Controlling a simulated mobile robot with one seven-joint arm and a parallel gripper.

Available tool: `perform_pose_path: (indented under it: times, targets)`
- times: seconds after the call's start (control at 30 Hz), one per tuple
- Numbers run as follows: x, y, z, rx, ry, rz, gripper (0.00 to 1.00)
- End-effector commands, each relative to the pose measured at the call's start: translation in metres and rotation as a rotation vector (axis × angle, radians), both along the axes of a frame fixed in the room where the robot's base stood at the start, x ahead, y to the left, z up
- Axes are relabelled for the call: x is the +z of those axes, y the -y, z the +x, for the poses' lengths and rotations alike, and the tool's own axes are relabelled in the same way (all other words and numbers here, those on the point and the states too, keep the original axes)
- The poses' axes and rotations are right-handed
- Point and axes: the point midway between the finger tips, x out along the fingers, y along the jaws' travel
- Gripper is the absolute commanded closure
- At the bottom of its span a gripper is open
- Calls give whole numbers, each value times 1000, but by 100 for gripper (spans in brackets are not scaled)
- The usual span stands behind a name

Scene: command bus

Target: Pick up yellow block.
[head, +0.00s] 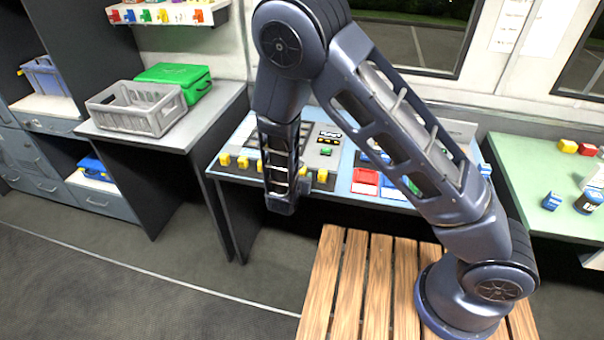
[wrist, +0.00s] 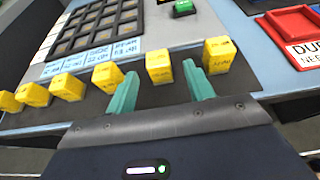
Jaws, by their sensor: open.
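Several yellow blocks stand in a row along the near edge of the blue table, in front of a labelled grid board. In the wrist view, one yellow block (wrist: 158,66) lies between and just beyond the fingertips of my gripper (wrist: 159,72). Another yellow block (wrist: 219,54) is close beyond the right finger, and one (wrist: 107,75) is just left of the left finger. The teal fingers are open and nothing is held. In the head view my gripper (head: 283,203) hangs at the near table edge and hides part of the row; a yellow block (head: 303,172) shows to its right.
The grid board (wrist: 105,25) lies behind the row, with a green block (wrist: 183,7) beyond. A red tray (wrist: 297,35) is at right. A grey crate (head: 138,107) and green case (head: 176,80) stand on the left table. A wooden slatted surface (head: 345,280) is nearer.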

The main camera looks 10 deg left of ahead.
Motion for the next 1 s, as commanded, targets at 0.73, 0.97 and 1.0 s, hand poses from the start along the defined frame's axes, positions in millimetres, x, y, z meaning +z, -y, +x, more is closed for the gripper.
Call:
perform_pose_path:
  times: [0.73,0.97,1.0]
  targets:
    - [-13,-1,41,-1,0,0,83]
    - [-13,-1,41,-1,0,0,96]
    - [-13,-1,41,-1,0,0,96]
